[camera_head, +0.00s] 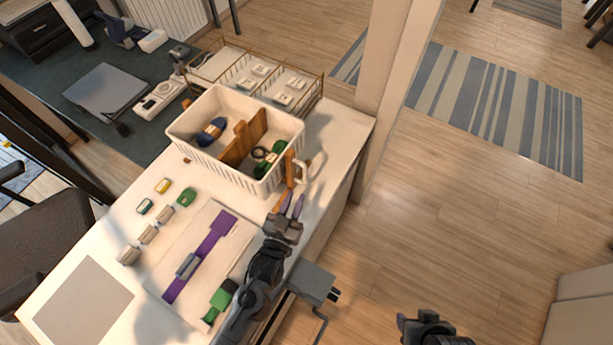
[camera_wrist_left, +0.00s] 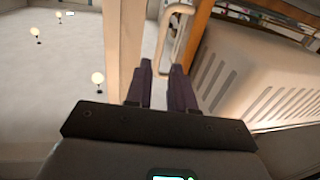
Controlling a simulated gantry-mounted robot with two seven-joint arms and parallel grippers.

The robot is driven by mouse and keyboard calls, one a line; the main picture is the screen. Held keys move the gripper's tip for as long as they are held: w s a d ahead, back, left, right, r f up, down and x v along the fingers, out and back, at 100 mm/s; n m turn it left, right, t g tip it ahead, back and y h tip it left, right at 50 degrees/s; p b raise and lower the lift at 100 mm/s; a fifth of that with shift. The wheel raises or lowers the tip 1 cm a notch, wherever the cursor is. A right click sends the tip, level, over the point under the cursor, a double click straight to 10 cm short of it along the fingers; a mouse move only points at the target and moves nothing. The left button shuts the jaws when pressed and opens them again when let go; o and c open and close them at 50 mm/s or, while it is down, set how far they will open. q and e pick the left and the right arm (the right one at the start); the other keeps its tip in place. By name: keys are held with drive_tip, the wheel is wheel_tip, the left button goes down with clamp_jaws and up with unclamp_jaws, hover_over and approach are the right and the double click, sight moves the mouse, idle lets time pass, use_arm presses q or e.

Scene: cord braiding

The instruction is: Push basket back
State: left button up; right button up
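The white slatted basket (camera_head: 212,168) stands at the back of the white table, holding a wooden divider, a dark blue item and green items. It also shows on the right of the left wrist view (camera_wrist_left: 265,65). My left gripper (camera_head: 292,205) is just in front of the basket's near right corner, its two purple-grey fingers apart. In the left wrist view the fingers (camera_wrist_left: 160,80) point at a pale looped handle (camera_wrist_left: 180,40), whose lower end appears between or just beyond the tips; contact cannot be told. My right gripper (camera_head: 425,322) is low right, away from the table; its opening is unclear.
A wire rack (camera_head: 265,80) with small white boxes sits right behind the basket. A purple strap (camera_head: 205,250), a green piece (camera_head: 220,298) and several small spools lie in front of it on the table. A pale post (camera_head: 385,60) rises beyond the table's back right corner.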

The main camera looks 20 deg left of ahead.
sight(304, 176)
use_arm(q)
drive_tip(key=w, duration=0.7)
drive_tip(key=w+b, duration=0.1)
drive_tip(key=w, duration=0.3)
drive_tip(key=shift+d, duration=0.3)
clamp_jaws()
